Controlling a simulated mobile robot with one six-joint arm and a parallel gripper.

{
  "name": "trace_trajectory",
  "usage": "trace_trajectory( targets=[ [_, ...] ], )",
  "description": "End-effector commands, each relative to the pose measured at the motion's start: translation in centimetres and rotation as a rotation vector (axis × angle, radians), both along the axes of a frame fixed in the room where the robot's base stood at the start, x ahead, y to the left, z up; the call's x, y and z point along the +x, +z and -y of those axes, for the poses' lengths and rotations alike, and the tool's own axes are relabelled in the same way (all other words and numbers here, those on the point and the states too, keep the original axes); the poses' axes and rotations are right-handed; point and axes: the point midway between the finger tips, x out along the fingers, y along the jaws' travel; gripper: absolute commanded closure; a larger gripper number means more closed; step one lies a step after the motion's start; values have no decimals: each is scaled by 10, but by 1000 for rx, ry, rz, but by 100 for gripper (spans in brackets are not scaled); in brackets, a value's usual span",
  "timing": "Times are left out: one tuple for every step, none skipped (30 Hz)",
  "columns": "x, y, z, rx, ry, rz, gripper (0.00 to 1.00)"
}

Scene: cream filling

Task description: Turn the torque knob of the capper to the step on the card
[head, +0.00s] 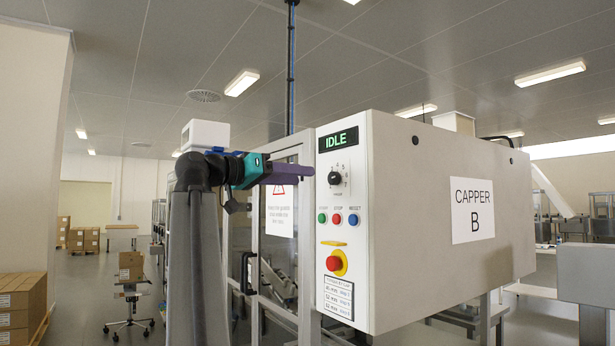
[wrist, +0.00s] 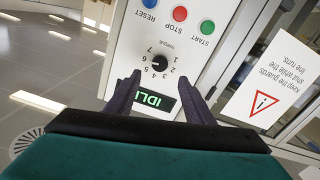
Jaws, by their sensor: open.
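The black torque knob (head: 334,178) is on the capper's white front panel, below the IDLE display (head: 338,140). It also shows in the wrist view (wrist: 160,64), upside down, with a ring of numbers; I cannot tell surely which number its pale mark meets. My gripper (head: 310,171) is in front of the panel, just left of the knob in the head view. In the wrist view its two dark fingers (wrist: 164,84) are apart and empty, with the knob beyond and between their tips. The card (head: 339,297) is low on the panel; its rows are too small to read surely.
Green, red and blue buttons (head: 337,219) sit below the knob. A red emergency stop (head: 334,263) on yellow is lower down. A glazed guard door (head: 280,225) with a warning sign is left of the panel. Boxes (head: 22,310) stand at far left.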

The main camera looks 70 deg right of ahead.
Motion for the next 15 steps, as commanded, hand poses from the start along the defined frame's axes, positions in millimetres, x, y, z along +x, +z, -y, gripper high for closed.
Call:
trace_trajectory(
  targets=[
    [4,1,-6,0,2,0,52],
    [6,1,-10,0,2,0,52],
    [8,1,-13,-1,1,0,52],
    [10,1,-15,-1,1,0,52],
    [12,0,-18,-1,1,0,52],
    [13,0,-21,0,1,0,52],
    [15,0,-23,0,1,0,52],
    [16,0,-24,0,1,0,52],
    [17,0,-26,0,0,0,52],
    [17,0,-27,0,0,0,52],
    [18,0,-28,0,-1,0,52],
    [18,0,-29,0,-1,0,52],
    [18,0,-29,0,-1,0,52],
    [19,0,-30,0,-1,0,52],
    [19,0,-30,0,-1,0,52]
  ],
)
